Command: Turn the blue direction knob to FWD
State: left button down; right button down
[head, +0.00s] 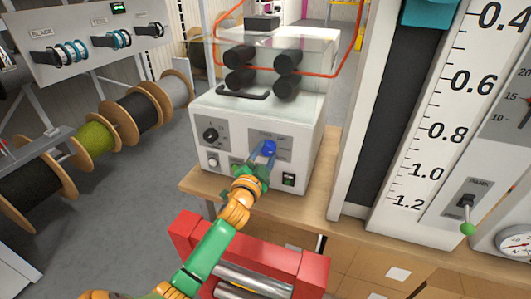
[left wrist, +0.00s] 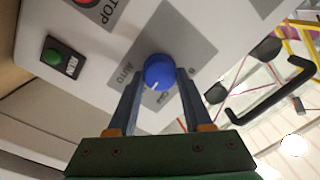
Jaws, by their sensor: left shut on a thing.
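The blue direction knob (head: 269,147) sits on a grey label plate (head: 285,147) on the front of a white machine (head: 235,118). In the left wrist view the knob (left wrist: 159,72) shows a white pointer mark at its lower left. In the left wrist view the left gripper (left wrist: 157,88) points straight at the panel. My right gripper is not in view.
The machine stands on a wooden bench (head: 325,175). A red roller frame (head: 300,265) is below. Cable reels (head: 130,110) stand left; a tall scale (head: 440,110) stands right.

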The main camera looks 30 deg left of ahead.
pick_arm(q)
jog(key=shift+m, duration=0.5)
jog(key=shift+c, duration=1.6)
grip_release()
jog(key=v, duration=0.7)
jog(key=shift+b, duration=0.3)
jog(key=shift+f, duration=0.1)
